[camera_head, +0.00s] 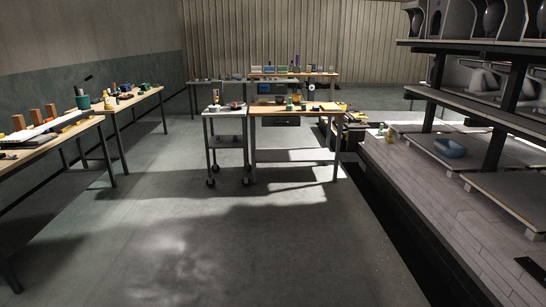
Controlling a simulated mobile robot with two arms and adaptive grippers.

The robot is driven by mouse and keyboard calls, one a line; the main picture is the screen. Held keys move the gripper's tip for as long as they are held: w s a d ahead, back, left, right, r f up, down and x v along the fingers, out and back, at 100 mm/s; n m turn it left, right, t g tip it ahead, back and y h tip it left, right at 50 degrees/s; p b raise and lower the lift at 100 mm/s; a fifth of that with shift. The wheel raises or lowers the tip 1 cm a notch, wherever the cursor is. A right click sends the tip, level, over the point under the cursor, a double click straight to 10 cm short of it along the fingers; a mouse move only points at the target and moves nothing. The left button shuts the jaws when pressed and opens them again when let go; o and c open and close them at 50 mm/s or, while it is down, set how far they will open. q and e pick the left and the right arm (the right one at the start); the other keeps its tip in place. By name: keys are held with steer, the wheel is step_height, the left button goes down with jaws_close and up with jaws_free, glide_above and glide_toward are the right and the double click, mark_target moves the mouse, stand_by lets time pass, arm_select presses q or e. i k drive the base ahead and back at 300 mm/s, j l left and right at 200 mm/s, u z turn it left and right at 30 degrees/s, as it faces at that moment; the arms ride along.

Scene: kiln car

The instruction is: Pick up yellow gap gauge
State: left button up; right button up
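I cannot make out the yellow gap gauge for certain. Neither of my grippers is in view.
Left tables (40,139) line the left wall. A grey wheeled cart (227,140) stands beside the middle table. Kiln car shelves (480,105) rise at right, with a blue bowl (450,148) on a slab. A dark gap runs along its base. The floor (210,230) ahead is clear.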

mark_target(388, 139)
steer(key=i, duration=3)
steer(key=i+l, duration=0.1)
steer(key=i, duration=1.45)
steer(key=i+u, duration=0.1)
steer(key=i, duration=1.4)
